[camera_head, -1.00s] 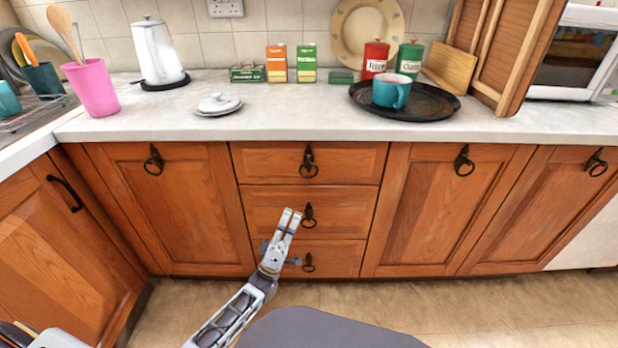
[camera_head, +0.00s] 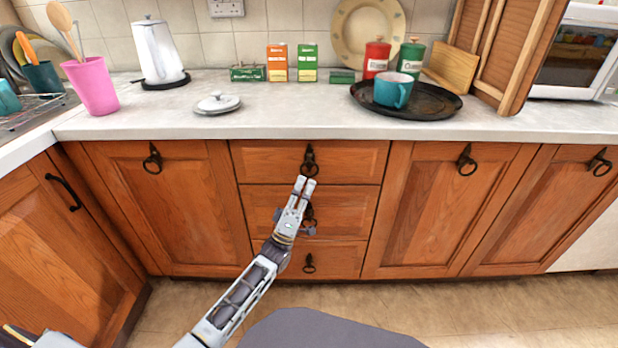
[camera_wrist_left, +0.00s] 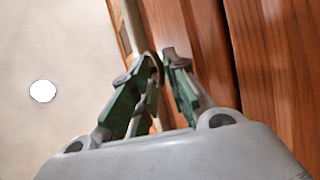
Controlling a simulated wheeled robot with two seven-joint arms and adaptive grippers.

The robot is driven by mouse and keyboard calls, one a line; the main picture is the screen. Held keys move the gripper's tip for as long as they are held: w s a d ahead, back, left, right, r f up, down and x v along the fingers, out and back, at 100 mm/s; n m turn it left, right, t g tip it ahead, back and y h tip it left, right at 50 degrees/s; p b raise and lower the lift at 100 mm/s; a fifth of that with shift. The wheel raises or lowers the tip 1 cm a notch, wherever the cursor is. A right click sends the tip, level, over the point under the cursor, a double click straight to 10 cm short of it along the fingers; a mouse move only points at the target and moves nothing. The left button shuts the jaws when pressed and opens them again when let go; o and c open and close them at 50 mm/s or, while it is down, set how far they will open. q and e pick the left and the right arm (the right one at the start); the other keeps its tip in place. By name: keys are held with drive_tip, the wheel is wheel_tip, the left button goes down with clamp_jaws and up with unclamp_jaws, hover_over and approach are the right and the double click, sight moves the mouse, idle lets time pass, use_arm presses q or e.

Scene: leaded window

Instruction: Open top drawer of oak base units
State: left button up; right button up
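The oak base units have a stack of three drawers. The top drawer (camera_head: 262,163) is closed, its front flush with the unit. A dark ring handle (camera_head: 310,160) hangs at its middle. My left gripper (camera_head: 305,183) is just below this ring, at the top drawer's lower edge. In the left wrist view its fingers (camera_wrist_left: 156,66) stand apart beside the wood fronts. A dark curved piece shows near the fingertips there, and I cannot tell whether it is the ring or whether they touch it. My right gripper is in neither view.
The middle drawer (camera_head: 262,210) and bottom drawer (camera_head: 338,258) are closed, with the left arm across them. Cupboard doors (camera_head: 165,215) flank the stack. The worktop (camera_head: 290,118) above holds a white lid (camera_head: 217,103) and a black tray (camera_head: 435,103) with a teal mug (camera_head: 393,91).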

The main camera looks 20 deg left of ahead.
sight(309, 175)
use_arm(q)
drive_tip(key=shift+x, duration=1.75)
clamp_jaws()
